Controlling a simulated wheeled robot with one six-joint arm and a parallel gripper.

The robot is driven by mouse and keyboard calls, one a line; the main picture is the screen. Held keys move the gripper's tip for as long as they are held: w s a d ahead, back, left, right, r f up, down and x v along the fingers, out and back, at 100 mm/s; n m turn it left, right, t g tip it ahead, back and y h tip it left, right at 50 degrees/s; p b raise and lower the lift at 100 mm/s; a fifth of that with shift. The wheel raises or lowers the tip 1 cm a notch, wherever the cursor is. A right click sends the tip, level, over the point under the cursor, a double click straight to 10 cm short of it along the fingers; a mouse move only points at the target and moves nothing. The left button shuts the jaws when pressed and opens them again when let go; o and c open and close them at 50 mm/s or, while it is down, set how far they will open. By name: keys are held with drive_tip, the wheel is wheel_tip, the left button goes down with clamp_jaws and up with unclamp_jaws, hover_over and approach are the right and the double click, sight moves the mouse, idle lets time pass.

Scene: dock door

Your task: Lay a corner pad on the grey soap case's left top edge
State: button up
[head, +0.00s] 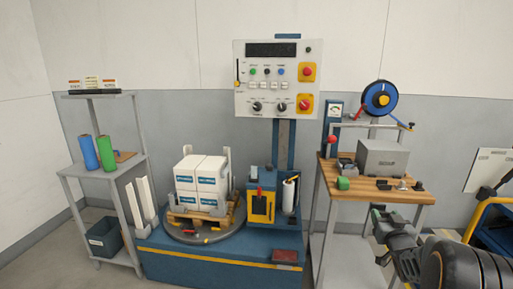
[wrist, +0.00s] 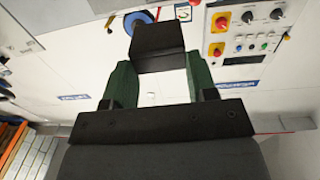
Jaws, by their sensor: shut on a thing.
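The grey soap case (head: 382,158) stands on the wooden bench top at the right in the head view. Its top looks bare. My gripper (head: 379,234) is in front of the bench, below the case's level in the picture and apart from it. In the wrist view my gripper (wrist: 158,75) has its green fingers shut on a black corner pad (wrist: 158,42), which sticks out past the fingertips. Small dark pieces (head: 402,185) lie on the bench in front of the case; I cannot tell exactly what each is.
To the left are the wrapping machine with stacked white boxes (head: 202,180) and the control panel (head: 278,78). A yellow-railed cart (head: 485,215) is at the right.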

drive_tip(key=s+a+f+n+y, duration=0.1)
drive_tip(key=a+f, duration=1)
drive_tip(key=f, duration=0.3)
drive_tip(key=s+a+f+n+y, duration=0.1)
drive_tip(key=a+f+y, duration=0.1)
drive_tip(key=a+f, duration=1.1)
drive_tip(key=s+r+p, duration=0.2)
drive_tip(key=r+p, duration=0.6)
drive_tip(key=s+r+p, duration=0.1)
drive_tip(key=r+p, duration=0.6)
drive_tip(key=r, duration=0.2)
drive_tip(key=shift+s+d+p, duration=0.35)
drive_tip(key=shift+f, duration=0.1)
